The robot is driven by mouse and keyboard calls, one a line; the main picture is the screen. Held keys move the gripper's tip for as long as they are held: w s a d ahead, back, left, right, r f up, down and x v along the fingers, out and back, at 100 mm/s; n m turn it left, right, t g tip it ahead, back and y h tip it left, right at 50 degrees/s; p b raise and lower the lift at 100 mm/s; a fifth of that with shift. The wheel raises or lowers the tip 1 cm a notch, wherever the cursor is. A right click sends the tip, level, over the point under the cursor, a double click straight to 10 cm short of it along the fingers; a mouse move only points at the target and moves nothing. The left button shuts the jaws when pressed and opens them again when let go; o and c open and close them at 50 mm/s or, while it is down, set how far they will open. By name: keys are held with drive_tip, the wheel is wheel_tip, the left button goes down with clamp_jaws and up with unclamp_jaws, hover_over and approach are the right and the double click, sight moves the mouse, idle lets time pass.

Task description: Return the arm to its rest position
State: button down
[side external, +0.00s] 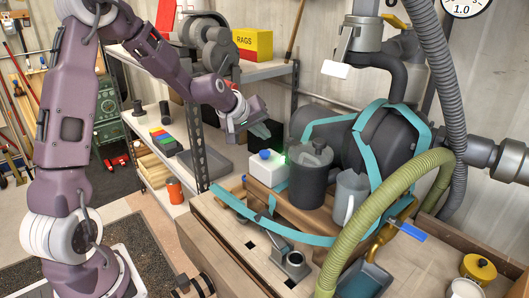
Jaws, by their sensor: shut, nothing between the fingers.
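My arm is purple with white joints and stands at the left in the side external view. It reaches up and over to the right.
A dark grey canister (313,178) and a grey mug (350,194) stand on the bench, by a large dark machine wrapped in teal straps (385,140). A green hose (375,205) arches in front. Shelves (205,150) stand behind my arm. Open floor (130,200) lies beside my base.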

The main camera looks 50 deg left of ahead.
drive_tip(key=shift+r, duration=1.55)
drive_tip(key=s+d+r+m+h, duration=0.1)
drive_tip(key=s+d+r+m, duration=0.3)
drive_tip(key=s+d, duration=0.45)
drive_tip(key=s+d+m+g, duration=0.1)
drive_tip(key=s+d+m, duration=0.2)
drive_tip(key=s, duration=0.9)
drive_tip(key=s+d+m+g+h, duration=0.1)
drive_tip(key=s+d+m, duration=0.3)
drive_tip(key=s, duration=0.9)
drive_tip(key=shift+s+d+r+g, duration=0.25)
drive_tip(key=shift+s+r+g, duration=0.05)
drive_tip(key=shift+g, duration=0.4)
